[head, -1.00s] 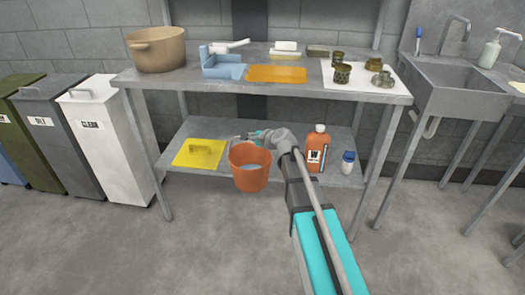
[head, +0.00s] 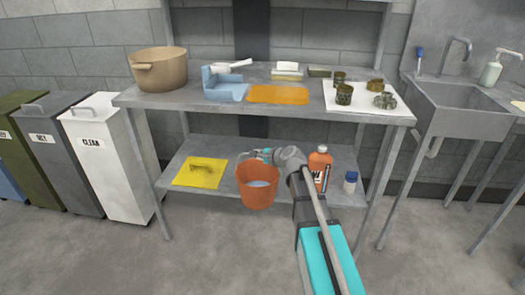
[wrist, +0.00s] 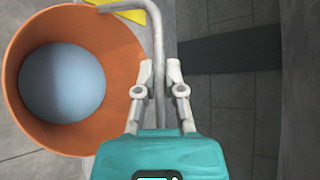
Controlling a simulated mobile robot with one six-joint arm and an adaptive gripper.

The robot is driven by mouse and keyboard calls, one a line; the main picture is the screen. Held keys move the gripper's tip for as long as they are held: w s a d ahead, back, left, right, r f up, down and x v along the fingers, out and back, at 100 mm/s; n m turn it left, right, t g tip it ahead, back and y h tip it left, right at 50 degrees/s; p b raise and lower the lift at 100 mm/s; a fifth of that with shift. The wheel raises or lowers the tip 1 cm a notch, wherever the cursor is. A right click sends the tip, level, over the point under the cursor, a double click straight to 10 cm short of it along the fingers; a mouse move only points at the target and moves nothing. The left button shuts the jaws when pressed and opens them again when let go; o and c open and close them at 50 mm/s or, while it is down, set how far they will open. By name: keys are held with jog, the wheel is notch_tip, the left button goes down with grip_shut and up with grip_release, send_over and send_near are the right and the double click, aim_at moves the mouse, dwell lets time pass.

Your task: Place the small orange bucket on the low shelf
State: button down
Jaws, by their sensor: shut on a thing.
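The small orange bucket (head: 257,187) hangs upright at the front edge of the low shelf (head: 224,151), between a yellow sheet and an orange bottle. Its lower part overlaps the shelf edge in the head view; I cannot tell whether it touches the shelf. The bucket (wrist: 118,50) also fills the left of the wrist view, with a pale round bottom inside. My gripper (wrist: 160,78) is shut on its grey handle (wrist: 158,40), beside the rim. In the head view my gripper (head: 262,154) is small, just above and behind the bucket.
The yellow sheet (head: 200,173) lies left on the low shelf. The orange bottle (head: 320,168) and a small blue-capped bottle (head: 350,182) stand to the right, close to my arm. The upper counter (head: 190,101) lies above. Shelf behind the bucket looks partly free.

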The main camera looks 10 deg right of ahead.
jog(key=w+d, duration=0.2)
jog(key=w, duration=0.6)
jog(key=w+d, duration=0.3)
jog(key=w, duration=0.5)
jog(key=shift+f, duration=0.1)
jog(key=shift+d+f+b, duration=0.1)
jog(key=shift+f+b, duration=1.6)
jog(key=shift+b, duration=0.05)
jog(key=shift+f, duration=0.1)
jog(key=c, duration=0.7)
grip_release()
jog(key=shift+s, duration=0.1)
jog(key=shift+c, duration=0.2)
jog(key=shift+r, duration=0.2)
